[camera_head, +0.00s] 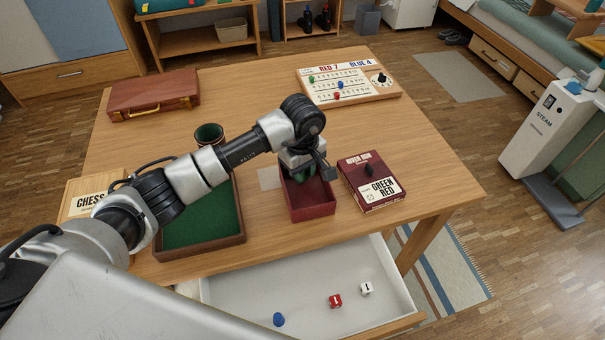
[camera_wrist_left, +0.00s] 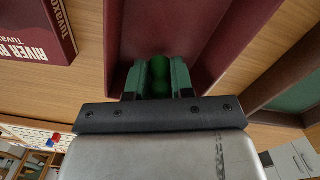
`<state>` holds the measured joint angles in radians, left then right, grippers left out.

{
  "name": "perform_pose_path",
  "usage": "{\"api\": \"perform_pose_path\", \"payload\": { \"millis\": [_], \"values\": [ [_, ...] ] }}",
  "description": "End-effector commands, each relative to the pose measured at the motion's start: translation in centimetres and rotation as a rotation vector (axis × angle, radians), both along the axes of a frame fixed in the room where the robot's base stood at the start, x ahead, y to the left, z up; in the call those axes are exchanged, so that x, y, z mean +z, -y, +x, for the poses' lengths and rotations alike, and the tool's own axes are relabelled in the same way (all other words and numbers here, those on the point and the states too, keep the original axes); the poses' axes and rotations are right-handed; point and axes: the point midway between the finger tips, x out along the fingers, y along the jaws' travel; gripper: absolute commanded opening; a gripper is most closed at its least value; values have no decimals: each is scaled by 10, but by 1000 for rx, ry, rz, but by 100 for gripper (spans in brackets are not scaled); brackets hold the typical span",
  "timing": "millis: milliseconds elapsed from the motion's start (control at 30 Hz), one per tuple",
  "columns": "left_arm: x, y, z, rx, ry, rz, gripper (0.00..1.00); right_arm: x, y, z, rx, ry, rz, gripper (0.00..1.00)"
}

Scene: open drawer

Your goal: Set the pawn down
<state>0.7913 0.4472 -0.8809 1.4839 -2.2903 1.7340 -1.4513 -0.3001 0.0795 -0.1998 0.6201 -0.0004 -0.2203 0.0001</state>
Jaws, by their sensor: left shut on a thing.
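My left gripper (camera_head: 305,176) is over the open dark red box (camera_head: 312,211) on the table, its fingers pointing down into or just above the box. It is shut on a green pawn. In the left wrist view the green pawn (camera_wrist_left: 160,72) sits between the two fingers, against the red inside of the box (camera_wrist_left: 200,25). I cannot tell whether the pawn touches the box floor. My right gripper is not in view.
The red River Run box (camera_head: 385,203) lies to the right, with a card and a small black piece on it. A green-lined tray (camera_head: 243,238) is on the left. The open drawer (camera_head: 250,300) below holds a blue pawn (camera_head: 279,320) and two dice. A scoreboard (camera_head: 380,98) stands behind.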

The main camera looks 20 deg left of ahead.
Motion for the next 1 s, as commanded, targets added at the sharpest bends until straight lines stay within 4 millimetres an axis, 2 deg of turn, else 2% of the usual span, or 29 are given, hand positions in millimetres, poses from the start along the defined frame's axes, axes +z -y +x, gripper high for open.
{"api": "perform_pose_path", "payload": {
  "millis": [33,133,467,500,633,667,1000],
  "values": [
    [-9,1,-1,2,-4,-2,1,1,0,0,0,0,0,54],
    [-18,1,0,0,-2,-1,1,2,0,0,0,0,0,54],
    [-22,0,0,0,1,0,1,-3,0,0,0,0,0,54],
    [-21,0,0,0,1,0,26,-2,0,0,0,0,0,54],
    [-21,0,0,0,1,-1,46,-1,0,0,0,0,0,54],
    [-21,0,0,0,1,-1,48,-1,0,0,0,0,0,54],
    [-16,1,0,0,0,-1,48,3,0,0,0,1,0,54]
  ]
}}
